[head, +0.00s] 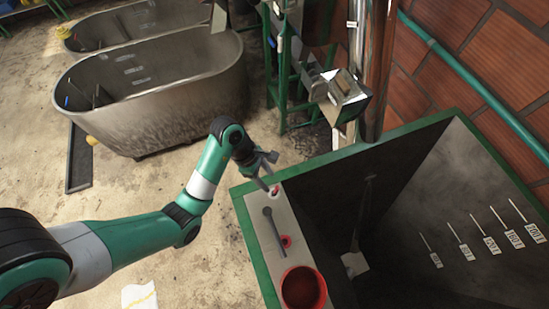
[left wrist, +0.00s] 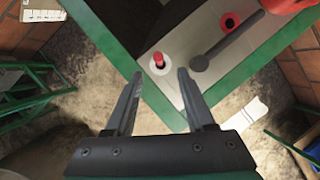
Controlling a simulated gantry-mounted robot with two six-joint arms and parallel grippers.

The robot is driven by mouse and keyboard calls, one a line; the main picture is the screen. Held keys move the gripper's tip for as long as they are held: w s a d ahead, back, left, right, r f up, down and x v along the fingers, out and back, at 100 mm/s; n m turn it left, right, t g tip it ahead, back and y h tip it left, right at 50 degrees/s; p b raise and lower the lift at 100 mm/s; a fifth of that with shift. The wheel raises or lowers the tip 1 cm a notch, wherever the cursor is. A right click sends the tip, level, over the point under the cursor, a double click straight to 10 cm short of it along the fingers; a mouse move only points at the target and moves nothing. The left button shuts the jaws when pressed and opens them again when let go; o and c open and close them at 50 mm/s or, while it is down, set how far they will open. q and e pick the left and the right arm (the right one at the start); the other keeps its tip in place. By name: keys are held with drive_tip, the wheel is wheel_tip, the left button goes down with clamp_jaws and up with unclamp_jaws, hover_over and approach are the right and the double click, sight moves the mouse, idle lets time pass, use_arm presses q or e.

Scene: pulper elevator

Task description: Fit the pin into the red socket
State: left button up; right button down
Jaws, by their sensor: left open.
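The red socket (head: 286,241) lies farther along the board; in the left wrist view the red socket (left wrist: 230,22) is a ring with a dark, empty-looking hole. My left gripper (head: 268,172) is open and empty beside the pin; in the left wrist view the pin shows between and just beyond its fingertips (left wrist: 160,74). My right gripper is not in view.
A red bucket (head: 303,288) stands at the board's near end. The deep bin (head: 242,195) opens to the right. Metal tubs (head: 150,90) stand behind on the floor.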

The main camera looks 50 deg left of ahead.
sight(277, 190)
use_arm(q)
drive_tip(key=x, duration=0.3)
drive_tip(key=shift+f+b, duration=0.1)
drive_tip(key=shift+b, duration=0.25)
drive_tip(key=x, duration=0.5)
drive_tip(key=shift+w, duration=0.1)
clamp_jaws()
